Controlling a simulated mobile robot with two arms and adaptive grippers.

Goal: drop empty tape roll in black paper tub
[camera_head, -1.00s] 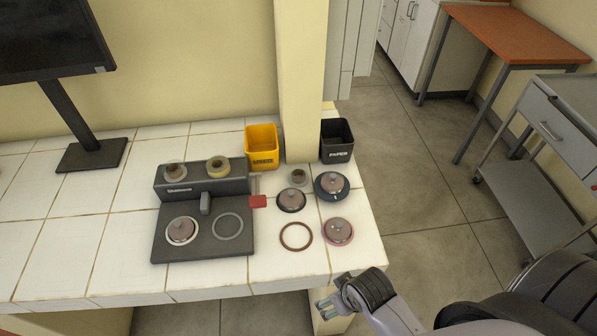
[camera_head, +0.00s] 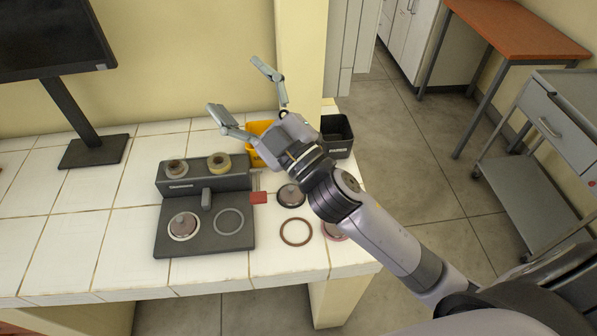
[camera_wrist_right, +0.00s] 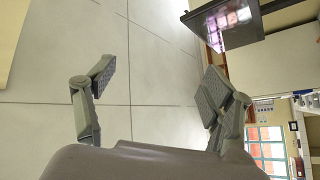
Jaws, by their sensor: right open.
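My right gripper (camera_head: 236,86) is open and empty, raised above the back of the tiled bench. In the right wrist view its two fingers (camera_wrist_right: 155,78) are spread wide with nothing between them. The black tub (camera_head: 340,133) stands at the bench's back right corner, behind my right forearm, which covers part of it. Two tape rolls sit on the grey dispenser: a greyish one (camera_head: 176,168) and a yellowish one (camera_head: 219,161). I cannot tell whether either is empty. A small grey roll seen earlier by the pillar is now hidden by my arm. My left gripper is out of view.
A yellow tub (camera_head: 257,128) stands left of the pillar (camera_head: 301,60), partly covered by my gripper. A grey device (camera_head: 205,236), a red ring (camera_head: 296,232) and a dark lidded disc (camera_head: 291,196) lie on the bench. A monitor (camera_head: 50,40) stands at left.

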